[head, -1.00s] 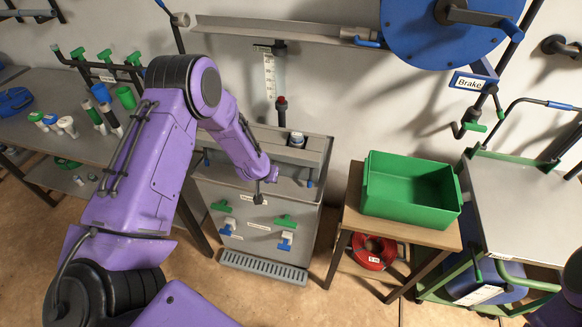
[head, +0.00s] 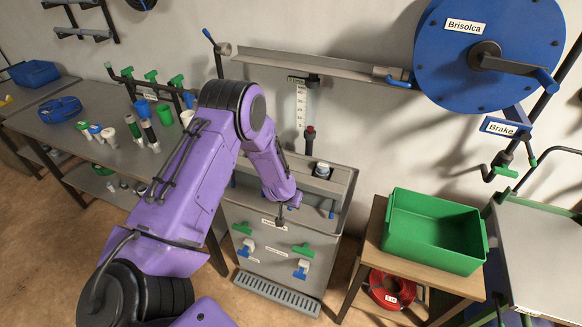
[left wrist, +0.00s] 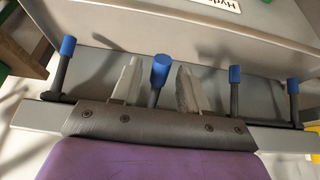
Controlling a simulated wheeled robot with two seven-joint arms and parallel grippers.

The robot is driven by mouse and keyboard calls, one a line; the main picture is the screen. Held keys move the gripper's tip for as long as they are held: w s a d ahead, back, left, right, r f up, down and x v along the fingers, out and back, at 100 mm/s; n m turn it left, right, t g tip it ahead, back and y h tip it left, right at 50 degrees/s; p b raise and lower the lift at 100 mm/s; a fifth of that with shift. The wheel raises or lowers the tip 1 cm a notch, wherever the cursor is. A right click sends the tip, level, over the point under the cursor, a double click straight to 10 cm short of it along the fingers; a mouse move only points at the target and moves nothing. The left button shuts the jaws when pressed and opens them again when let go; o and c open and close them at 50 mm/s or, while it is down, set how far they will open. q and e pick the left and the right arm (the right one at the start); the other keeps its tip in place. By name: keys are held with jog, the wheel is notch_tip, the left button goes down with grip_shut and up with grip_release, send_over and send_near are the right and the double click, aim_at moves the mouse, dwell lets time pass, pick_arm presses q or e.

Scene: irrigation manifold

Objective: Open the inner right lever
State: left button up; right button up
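In the left wrist view, several blue-capped levers stand in a row along a grey trough. The second from the left (left wrist: 160,72), apparently the inner right lever, rises between the two fingers of my left gripper (left wrist: 158,66). The fingers are open, one on each side of it, with visible gaps. Its lower stem is hidden by the gripper body. Other levers are at the far left (left wrist: 67,50), to the right (left wrist: 235,88) and far right (left wrist: 294,100). In the head view, my left arm reaches over the grey tank (head: 270,262), and one blue lever (head: 331,209) shows right of it.
The tank front carries green and blue taps (head: 303,250) above a drain grate (head: 278,292). A green bin (head: 435,232) sits on a wooden table to the right. A workbench (head: 85,150) with fittings is at the left. A blue reel (head: 490,50) hangs above.

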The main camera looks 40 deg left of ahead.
pick_arm(q)
jog(key=shift+d+r, duration=0.1)
jog(key=shift+r, duration=0.05)
jog(key=b+v, duration=0.1)
jog(key=v, duration=0.9)
jog(key=shift+s, duration=0.1)
